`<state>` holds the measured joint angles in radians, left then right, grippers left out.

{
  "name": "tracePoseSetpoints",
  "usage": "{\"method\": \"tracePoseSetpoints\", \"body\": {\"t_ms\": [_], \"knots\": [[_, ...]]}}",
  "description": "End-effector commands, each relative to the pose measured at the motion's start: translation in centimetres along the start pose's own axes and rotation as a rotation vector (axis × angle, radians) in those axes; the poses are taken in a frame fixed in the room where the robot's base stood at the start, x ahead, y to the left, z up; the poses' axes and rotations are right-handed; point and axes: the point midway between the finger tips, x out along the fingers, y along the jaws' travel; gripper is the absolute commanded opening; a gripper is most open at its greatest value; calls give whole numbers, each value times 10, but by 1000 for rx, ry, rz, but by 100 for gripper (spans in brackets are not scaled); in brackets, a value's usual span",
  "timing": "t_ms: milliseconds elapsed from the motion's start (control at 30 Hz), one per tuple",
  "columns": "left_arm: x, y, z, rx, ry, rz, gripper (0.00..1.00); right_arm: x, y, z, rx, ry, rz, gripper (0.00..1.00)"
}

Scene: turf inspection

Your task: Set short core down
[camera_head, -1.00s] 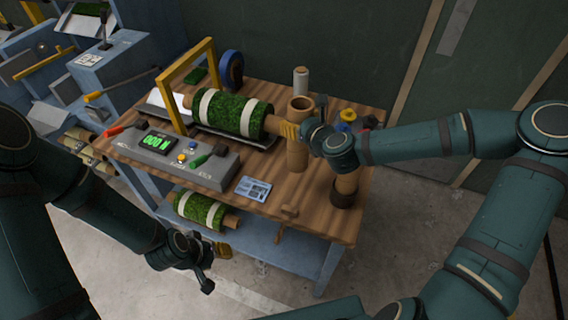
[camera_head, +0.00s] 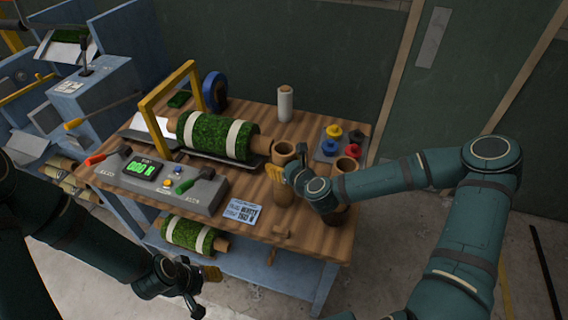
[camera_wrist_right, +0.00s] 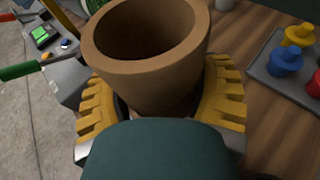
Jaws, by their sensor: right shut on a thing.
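My right gripper (camera_head: 276,175) is shut on a brown cardboard core (camera_head: 283,192), held upright over the right half of the wooden bench top (camera_head: 262,120). Its lower end is at or close to the bench top; I cannot tell if it touches. In the right wrist view the hollow core (camera_wrist_right: 150,75) stands between the yellow fingers of the right gripper (camera_wrist_right: 162,105). A second upright core (camera_head: 347,165) stands to the right, partly behind my right wrist. My left gripper (camera_head: 203,280) is low at the front left, apart from the cores; its opening is unclear.
A turf roll (camera_head: 215,137) lies behind a grey control box (camera_head: 150,187) with a green display. A printed card (camera_head: 242,211) lies left of the held core. A white roll (camera_head: 285,104) and a tray of coloured knobs (camera_head: 325,150) stand behind. Another turf roll (camera_head: 190,234) is on the lower shelf.

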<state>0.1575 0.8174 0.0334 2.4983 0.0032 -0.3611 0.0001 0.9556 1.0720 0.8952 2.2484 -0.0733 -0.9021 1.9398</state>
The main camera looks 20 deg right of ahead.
Motion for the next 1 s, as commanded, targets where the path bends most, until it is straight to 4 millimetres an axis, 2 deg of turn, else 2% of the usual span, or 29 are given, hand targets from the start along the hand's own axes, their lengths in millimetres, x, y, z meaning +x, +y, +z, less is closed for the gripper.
{"method": "tracePoseSetpoints", "body": {"t_ms": [367,400,433,467,833,1000], "knots": [[4,-1,0,0,0,-1,47,2,0,-4,-1,-3,-1,24],[3,-1,0,0,0,-1,47,1,0,-3,-1,-1,-1,84],[3,-1,0,0,0,-1,47,1,0,-3,-1,-1,-1,94],[3,-1,0,0,0,-1,47,1,0,-3,-1,-1,-1,100],[-2,1,0,0,1,0,47,-2,0,2,-1,-1,-1,100],[1,0,0,0,0,0,47,-28,-1,0,-1,0,-2,100]]}}
